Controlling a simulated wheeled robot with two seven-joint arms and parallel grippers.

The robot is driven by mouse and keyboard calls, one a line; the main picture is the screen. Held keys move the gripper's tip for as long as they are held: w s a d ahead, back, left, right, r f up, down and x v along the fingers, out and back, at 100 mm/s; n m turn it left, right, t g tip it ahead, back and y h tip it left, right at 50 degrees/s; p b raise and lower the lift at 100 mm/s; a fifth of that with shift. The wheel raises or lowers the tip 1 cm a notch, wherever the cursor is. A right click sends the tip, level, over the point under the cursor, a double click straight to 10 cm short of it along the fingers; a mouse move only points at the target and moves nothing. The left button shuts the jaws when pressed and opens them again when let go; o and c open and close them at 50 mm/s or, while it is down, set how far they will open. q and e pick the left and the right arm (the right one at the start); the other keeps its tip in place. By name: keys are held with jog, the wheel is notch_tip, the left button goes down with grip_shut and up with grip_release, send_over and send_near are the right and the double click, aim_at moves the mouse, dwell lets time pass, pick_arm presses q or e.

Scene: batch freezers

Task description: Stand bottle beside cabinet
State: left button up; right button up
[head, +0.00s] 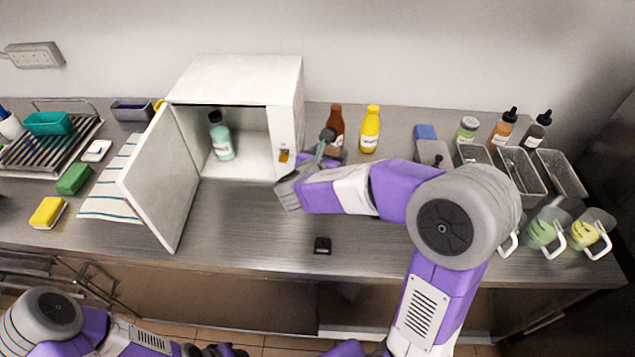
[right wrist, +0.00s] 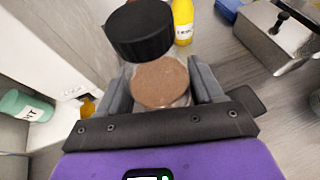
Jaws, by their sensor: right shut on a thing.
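The white cabinet (head: 240,78) stands at the back of the counter with its door (head: 160,180) swung open. My right gripper (head: 318,156) is just right of the cabinet's front corner. It is shut on a clear bottle with a black cap (right wrist: 138,30) and brown contents (right wrist: 160,82), which sit between the two fingers in the right wrist view. The bottle looks roughly upright; whether its base touches the counter is hidden. A green bottle (head: 221,137) stands inside the cabinet. Dark parts at the bottom edge of the head view may be my left gripper (head: 215,350).
A brown bottle (head: 336,117) and a yellow bottle (head: 370,130) stand close behind the held bottle. Metal bins (head: 520,170), sauce bottles and handled jugs (head: 546,228) fill the right end. A small black object (head: 322,245) lies near the front edge. The counter's front middle is mostly clear.

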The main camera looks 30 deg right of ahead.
jog(key=f, duration=0.1)
jog(key=f+b, duration=0.1)
jog(key=f, duration=0.1)
jog(key=s+f, duration=0.1)
jog(key=f, duration=0.1)
notch_tip(320, 180, down, 4)
jog(key=shift+w+f+b, duration=0.1)
jog(key=shift+b, duration=0.9)
jog(key=shift+w, duration=0.1)
jog(key=shift+f, duration=0.1)
jog(key=o, duration=1.3)
jog(key=shift+c, duration=0.2)
